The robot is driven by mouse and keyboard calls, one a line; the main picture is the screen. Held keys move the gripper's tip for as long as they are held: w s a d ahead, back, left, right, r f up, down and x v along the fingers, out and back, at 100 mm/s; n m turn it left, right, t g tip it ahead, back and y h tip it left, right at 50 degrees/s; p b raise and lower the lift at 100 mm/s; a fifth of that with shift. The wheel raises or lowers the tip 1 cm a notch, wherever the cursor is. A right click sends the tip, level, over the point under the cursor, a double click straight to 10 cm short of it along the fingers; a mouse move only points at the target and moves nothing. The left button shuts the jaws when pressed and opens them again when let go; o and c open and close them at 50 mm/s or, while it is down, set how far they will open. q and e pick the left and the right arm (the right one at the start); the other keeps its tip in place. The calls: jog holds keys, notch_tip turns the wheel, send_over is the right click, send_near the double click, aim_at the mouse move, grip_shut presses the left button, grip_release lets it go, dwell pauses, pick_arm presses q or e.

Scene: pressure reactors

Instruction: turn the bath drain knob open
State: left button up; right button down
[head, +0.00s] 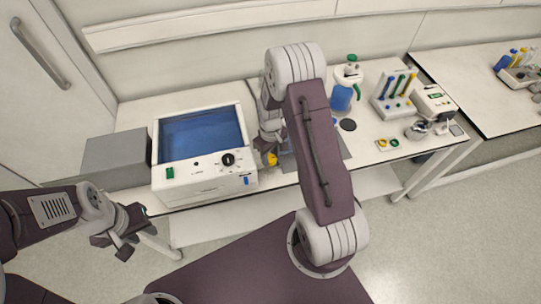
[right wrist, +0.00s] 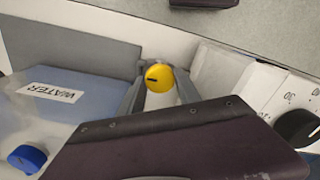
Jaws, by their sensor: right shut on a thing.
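The water bath (head: 180,172) is a white box with blue water inside, a black dial and a green switch on its front. A small blue knob (head: 246,180), which looks like the drain knob, sits low at the front's right end; its turn is too small to read. My right gripper (head: 268,152) is just right of the bath, shut on a yellow-topped piece (right wrist: 158,77) that shows between its fingers in the right wrist view (right wrist: 160,90). My left gripper (head: 125,230) is open and empty, left of the bath and in front of the bench edge.
A grey block (head: 112,160) stands left of the bath. A blue-capped container labelled WATER (right wrist: 50,92) shows in the right wrist view. A green-topped bottle (head: 342,95), a tube rack (head: 395,105) and small devices stand to the right. My right arm hides part of the bench.

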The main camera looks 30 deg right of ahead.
aim_at(271, 158)
jog(key=shift+w+r, duration=0.15)
jog(key=shift+w, duration=0.05)
jog(key=c, duration=1)
grip_release()
jog(key=shift+o, duration=0.7)
jog(key=shift+s, duration=0.15)
notch_tip(271, 158, up, 9)
